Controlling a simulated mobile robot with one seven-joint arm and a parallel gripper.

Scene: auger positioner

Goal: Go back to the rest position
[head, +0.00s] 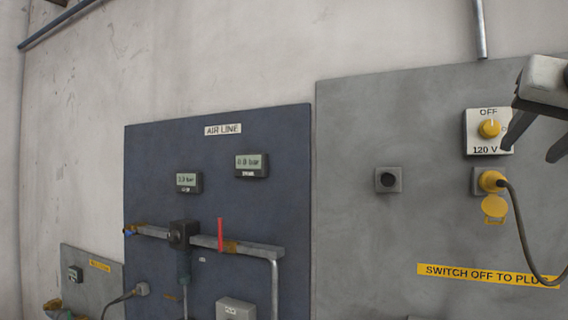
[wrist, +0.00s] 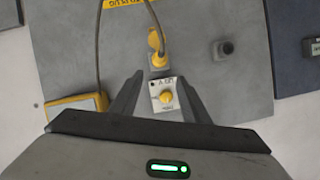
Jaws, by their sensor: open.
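My gripper (head: 535,140) is at the right edge of the head view, in front of the grey panel near the 120 V switch. Its two dark fingers are apart and nothing shows between them. In the wrist view, my gripper (wrist: 160,92) has its fingers on either side of the switch's yellow knob (wrist: 167,96), with no visible contact. The knob (head: 489,128) points up to OFF in the head view. A yellow plug (head: 490,181) sits in the socket below the switch, with its cable hanging down.
A blue AIR LINE panel (head: 150,180) with gauges, pipes and a red lever (head: 220,235) stands left. The plug's cable (head: 522,235) loops below my gripper.

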